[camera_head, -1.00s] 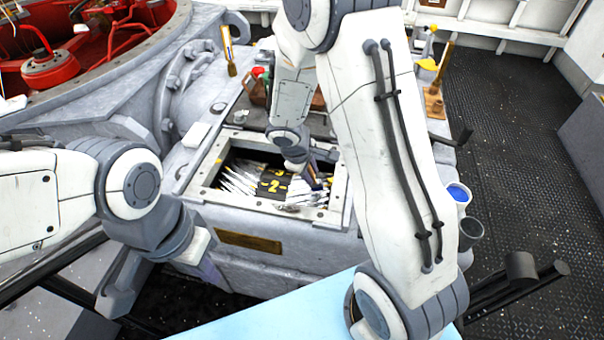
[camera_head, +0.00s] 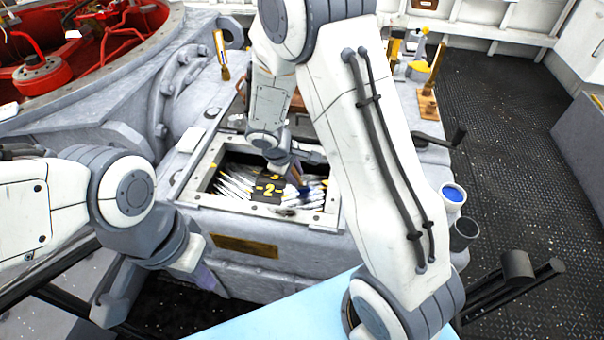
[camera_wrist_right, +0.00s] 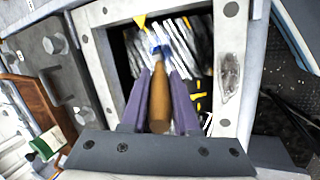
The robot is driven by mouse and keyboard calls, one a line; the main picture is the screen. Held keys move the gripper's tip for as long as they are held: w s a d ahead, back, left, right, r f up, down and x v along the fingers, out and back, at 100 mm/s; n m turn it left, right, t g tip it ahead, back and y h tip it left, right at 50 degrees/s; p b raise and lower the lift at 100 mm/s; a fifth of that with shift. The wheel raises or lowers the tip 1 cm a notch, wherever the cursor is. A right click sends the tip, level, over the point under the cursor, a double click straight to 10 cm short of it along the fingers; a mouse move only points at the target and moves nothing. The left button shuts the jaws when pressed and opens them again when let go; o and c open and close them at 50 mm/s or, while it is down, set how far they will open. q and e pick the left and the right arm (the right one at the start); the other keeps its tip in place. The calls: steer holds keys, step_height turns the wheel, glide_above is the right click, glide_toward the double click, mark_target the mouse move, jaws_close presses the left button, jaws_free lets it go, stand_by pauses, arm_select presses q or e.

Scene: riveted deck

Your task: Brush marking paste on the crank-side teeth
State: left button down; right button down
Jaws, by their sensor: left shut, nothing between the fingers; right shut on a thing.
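My right gripper (camera_wrist_right: 160,78) is shut on a brush (camera_wrist_right: 160,100) by its brown wooden handle. The brush's blue tip (camera_wrist_right: 157,48) points into the open hatch (camera_wrist_right: 232,75), at or just above the silvery teeth; contact cannot be told. In the head view, the brush (camera_head: 296,172) is over the right part of the hatch, partly hidden by my arm. Pale teeth (camera_head: 233,187) flank a dark middle band (camera_head: 269,188) with a yellow 2. My left gripper (camera_head: 205,277) is shut and empty, low in front of the grey housing.
A cup of blue paste (camera_head: 453,194) and a dark cup (camera_head: 464,233) hang at the housing's right side. A black crank handle (camera_head: 456,136) sticks out above them. A brass plate (camera_head: 245,246) is on the front. A red-lined ring (camera_head: 70,85) stands at left.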

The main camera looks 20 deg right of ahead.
steer(key=w+a, duration=0.1)
steer(key=w+a+p, duration=0.1)
steer(key=a, duration=0.1)
stand_by(0.4)
steer(key=shift+r, duration=0.1)
steer(key=shift+s+a+r+p, duration=0.1)
steer(key=shift+r+p, duration=2.2)
steer(key=shift+r, duration=0.65)
step_height(320, 180, up, 3)
steer(key=shift+p, duration=1.1)
steer(key=shift+f, duration=0.1)
